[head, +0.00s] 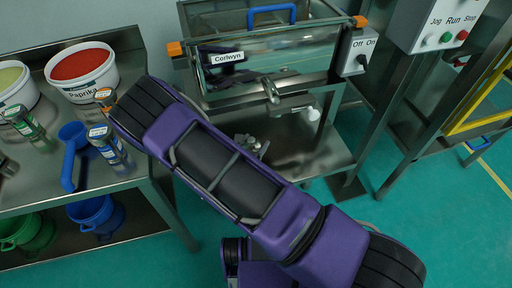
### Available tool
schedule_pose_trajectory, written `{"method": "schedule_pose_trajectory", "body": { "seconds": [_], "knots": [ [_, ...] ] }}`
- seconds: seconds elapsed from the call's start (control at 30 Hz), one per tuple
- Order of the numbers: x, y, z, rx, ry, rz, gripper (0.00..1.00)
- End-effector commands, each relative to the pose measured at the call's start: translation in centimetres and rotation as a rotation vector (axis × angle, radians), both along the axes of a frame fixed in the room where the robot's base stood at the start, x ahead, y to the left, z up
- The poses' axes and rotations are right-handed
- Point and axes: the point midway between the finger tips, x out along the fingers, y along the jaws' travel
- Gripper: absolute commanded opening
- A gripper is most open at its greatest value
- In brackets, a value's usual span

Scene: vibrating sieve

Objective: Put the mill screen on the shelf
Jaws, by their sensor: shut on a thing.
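My gripper is not in view; my purple and black arm crosses the middle of the view and may hide it. I cannot make out the mill screen anywhere. A lower shelf (150,218) under the steel table on the left holds a green bucket (22,232) and a blue bucket (97,215). I cannot tell whether this is the shelf of the task.
The steel table (135,172) carries a Paprika tub (83,72), small jars and a blue scoop (72,150). The Corlwyn sieve machine (265,62) stands behind my arm. A control box (432,22) is at the upper right. Green floor (440,225) is clear at right.

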Motion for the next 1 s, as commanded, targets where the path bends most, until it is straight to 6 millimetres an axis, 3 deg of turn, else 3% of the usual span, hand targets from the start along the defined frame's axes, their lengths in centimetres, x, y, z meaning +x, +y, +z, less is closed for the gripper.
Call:
{"method": "schedule_pose_trajectory", "body": {
  "seconds": [0.1, 0.5, 0.53, 0.6, 0.63, 0.9, 1.0],
  "knots": [
    [0.0, 0.0, -1.9, -0.002, 0.0, -0.001, 0.0],
    [0.0, -0.1, -2.4, -0.001, -0.001, -0.001, 0.0],
    [0.0, 0.0, -2.4, 0.0, 0.0, -0.001, 0.86],
    [0.0, 0.0, -2.4, 0.0, 0.0, -0.001, 0.99],
    [0.0, 0.0, -2.4, 0.0, 0.0, -0.001, 1.0],
    [0.0, 0.0, -2.1, 0.0, 0.0, -0.001, 1.0],
    [-0.9, 0.4, -1.6, 0.0, 0.001, 0.0, 1.0]
  ]
}}
